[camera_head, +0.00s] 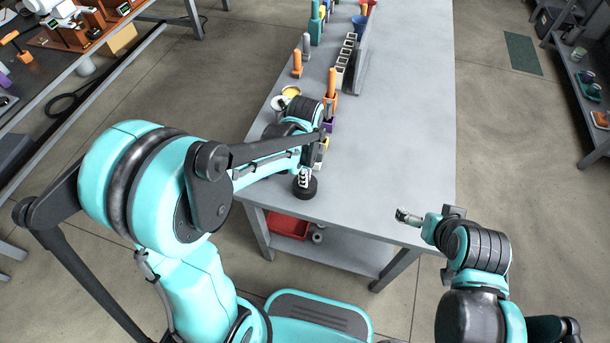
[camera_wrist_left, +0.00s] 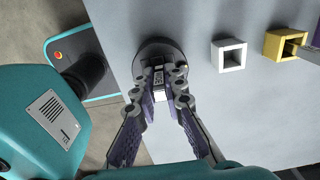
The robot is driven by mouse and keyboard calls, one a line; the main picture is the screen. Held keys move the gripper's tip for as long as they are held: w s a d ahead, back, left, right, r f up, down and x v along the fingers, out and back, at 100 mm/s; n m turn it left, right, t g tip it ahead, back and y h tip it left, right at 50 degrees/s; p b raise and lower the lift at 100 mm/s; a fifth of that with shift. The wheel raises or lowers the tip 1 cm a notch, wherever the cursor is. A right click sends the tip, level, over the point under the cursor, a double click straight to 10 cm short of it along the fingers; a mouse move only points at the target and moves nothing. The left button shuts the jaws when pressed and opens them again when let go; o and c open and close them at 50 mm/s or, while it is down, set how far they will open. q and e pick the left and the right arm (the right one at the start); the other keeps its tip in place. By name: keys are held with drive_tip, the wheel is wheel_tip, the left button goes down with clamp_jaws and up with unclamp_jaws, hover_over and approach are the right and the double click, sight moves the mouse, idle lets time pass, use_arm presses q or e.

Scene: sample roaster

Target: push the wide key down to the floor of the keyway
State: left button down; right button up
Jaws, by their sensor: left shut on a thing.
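A round black base (camera_wrist_left: 158,52) stands near the table's front left corner. It also shows in the head view (camera_head: 304,190), with pale parts above it. My left gripper (camera_wrist_left: 162,82) is over this base, its two fingers closed around a small pale block with dark marks (camera_wrist_left: 158,77), which looks like the wide key. The fingers hide much of the block and the keyway, so I cannot tell how deep it sits. My right gripper (camera_head: 404,215) is off the table's right front side, away from the base; its jaws are too small to read.
A white square holder (camera_wrist_left: 229,55) and a yellow one (camera_wrist_left: 285,45) stand to the right in the wrist view. Farther back are an orange-handled tool (camera_head: 331,88) and several pale square holders. The table's right half (camera_head: 410,120) is clear. A red bin (camera_head: 288,224) lies below.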

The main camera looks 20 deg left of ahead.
use_arm(q)
drive_tip(key=c, duration=1.5)
unclamp_jaws()
wheel_tip(320, 180, up, 12)
